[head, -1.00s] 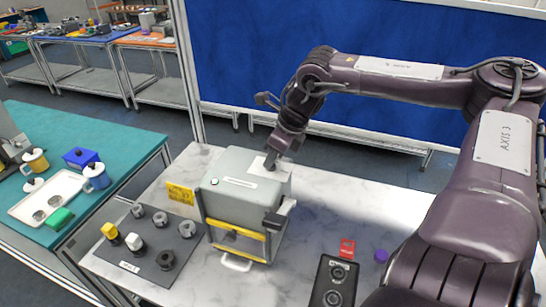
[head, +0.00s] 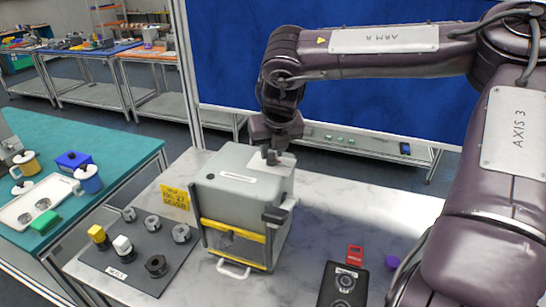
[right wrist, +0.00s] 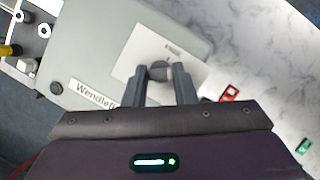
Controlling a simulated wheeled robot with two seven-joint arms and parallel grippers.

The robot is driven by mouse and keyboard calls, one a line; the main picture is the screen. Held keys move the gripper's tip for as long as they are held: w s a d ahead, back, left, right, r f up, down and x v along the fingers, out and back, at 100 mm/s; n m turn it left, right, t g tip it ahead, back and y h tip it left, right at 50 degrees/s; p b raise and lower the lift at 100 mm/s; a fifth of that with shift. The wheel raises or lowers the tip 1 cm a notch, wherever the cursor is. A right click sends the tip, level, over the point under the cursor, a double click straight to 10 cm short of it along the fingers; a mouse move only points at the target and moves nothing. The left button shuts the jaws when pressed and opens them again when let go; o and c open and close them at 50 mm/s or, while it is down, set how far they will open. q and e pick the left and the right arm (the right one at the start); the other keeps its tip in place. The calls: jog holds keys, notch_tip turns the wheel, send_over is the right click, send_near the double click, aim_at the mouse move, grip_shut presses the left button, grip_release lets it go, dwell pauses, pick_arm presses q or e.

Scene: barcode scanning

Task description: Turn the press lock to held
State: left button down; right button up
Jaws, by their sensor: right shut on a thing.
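The press (head: 225,200) is a grey box with yellow bars across its open front, standing on the marble-look table. A pale plate with a small dark grey lock knob (right wrist: 160,70) is on its top, at the back right in the head view. My right gripper (head: 271,158) reaches down from above onto this plate. In the right wrist view its two fingers (right wrist: 165,86) are shut on the knob, one on each side. The plate's lettering is too small to read, and the fingers partly hide the knob. My left gripper is not in view.
A dark mat (head: 125,262) with several nut-like parts lies left of the press, beside a yellow sign (head: 174,197). A black device (head: 342,287), a red tag (head: 354,255) and a purple piece (head: 392,262) are front right.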

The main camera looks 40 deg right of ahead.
jog(key=m+h+b, duration=0.1)
jog(key=m+b, duration=0.1)
jog(key=m, duration=0.1)
jog(key=shift+w+f+m+g, duration=0.1)
jog(key=shift+w+m+g, duration=0.05)
jog(key=shift+m+g, duration=0.25)
jog(key=shift+a+m+g+h+b, duration=0.1)
jog(key=shift+m+g+h+b, duration=0.25)
jog(key=shift+m, duration=0.45)
jog(key=shift+a+m+g+h+b, duration=0.15)
jog(key=shift+m+b, duration=0.25)
jog(key=shift+m, duration=0.4)
jog(key=shift+d, duration=0.15)
jog(key=o, duration=1)
jog(key=shift+r, duration=0.5)
jog(key=v, duration=0.7)
jog(key=shift+b, duration=0.4)
